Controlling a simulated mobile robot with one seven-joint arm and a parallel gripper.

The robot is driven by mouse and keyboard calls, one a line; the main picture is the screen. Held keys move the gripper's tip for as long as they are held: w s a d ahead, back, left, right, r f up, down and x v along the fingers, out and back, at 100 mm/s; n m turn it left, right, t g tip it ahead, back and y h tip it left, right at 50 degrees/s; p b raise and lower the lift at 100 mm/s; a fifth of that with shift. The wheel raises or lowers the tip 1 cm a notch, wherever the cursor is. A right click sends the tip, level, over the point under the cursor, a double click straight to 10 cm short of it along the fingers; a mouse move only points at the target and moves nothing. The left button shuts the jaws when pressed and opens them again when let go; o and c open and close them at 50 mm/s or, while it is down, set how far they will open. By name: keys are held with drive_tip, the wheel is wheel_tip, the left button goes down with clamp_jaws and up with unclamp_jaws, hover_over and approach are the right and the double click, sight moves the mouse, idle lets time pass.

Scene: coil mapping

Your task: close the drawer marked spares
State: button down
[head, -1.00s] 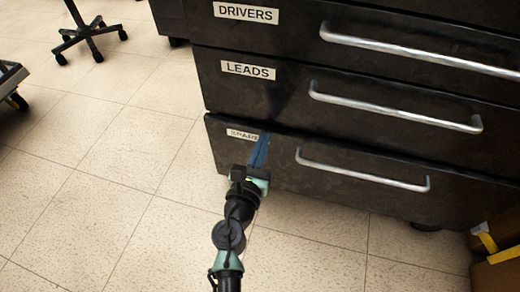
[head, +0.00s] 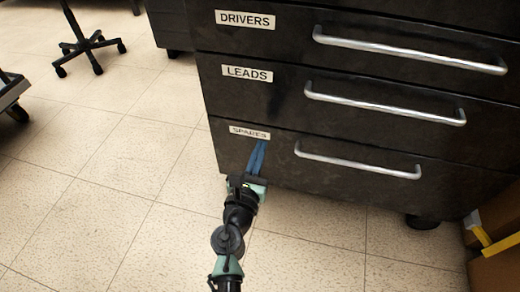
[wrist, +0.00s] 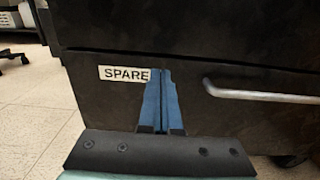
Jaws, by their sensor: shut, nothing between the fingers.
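The drawer marked spares (head: 345,185) is the lowest of the black cabinet's drawers in the head view. Its front looks in line with the leads drawer above it. Its white label (head: 249,132) shows at its upper left, and its silver handle (head: 357,165) is to the right. My gripper (head: 259,146) is shut and empty, its blue fingers pointing at the drawer front just below and right of the label. In the wrist view the fingers (wrist: 161,75) cover the label's last letter; the handle (wrist: 262,94) is to their right. I cannot tell whether the tips touch the front.
The leads drawer (head: 390,124) and drivers drawer (head: 300,48) are above, with handles sticking out. A cardboard box with yellow tape (head: 497,240) stands at the lower right. A wheeled chair base (head: 90,43) is at the upper left. The tiled floor (head: 110,190) on the left is clear.

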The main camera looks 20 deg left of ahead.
drive_tip(key=s+p, duration=0.2)
drive_tip(key=s, duration=0.8)
drive_tip(key=w+d+r+m+t+h+p, duration=0.1)
drive_tip(key=w+d+r+m+h+p, duration=0.2)
drive_tip(key=r+m, duration=0.8)
drive_tip(key=w+d+r+m+t+h+p, duration=0.1)
drive_tip(key=w+d+r+m+p, duration=0.3)
drive_tip(key=r, duration=1.3)
drive_tip(key=w+d+r+m+t+h+p, duration=0.15)
drive_tip(key=d+r+m, duration=0.35)
drive_tip(key=r+m, duration=0.65)
drive_tip(key=s+r+m+t+y+p, duration=0.25)
drive_tip(key=s+r, duration=0.25)
drive_tip(key=r, duration=0.7)
drive_tip(key=s+r+m+t+y+p, duration=0.15)
drive_tip(key=s+r+m+p, duration=0.3)
drive_tip(key=r, duration=0.85)
drive_tip(key=s+r+m+t+y+p, duration=0.1)
drive_tip(key=s+r+m+t+p, duration=0.15)
drive_tip(key=s+r, duration=0.65)
drive_tip(key=w+r+p, duration=0.2)
drive_tip(key=r+p, duration=1.6)
drive_tip(key=r, duration=0.1)
drive_tip(key=w+r+p, duration=0.2)
drive_tip(key=r+p, duration=1.6)
drive_tip(key=r, duration=0.1)
drive_tip(key=shift+w+d+g, duration=0.15)
drive_tip(key=shift+d+g, duration=0.15)
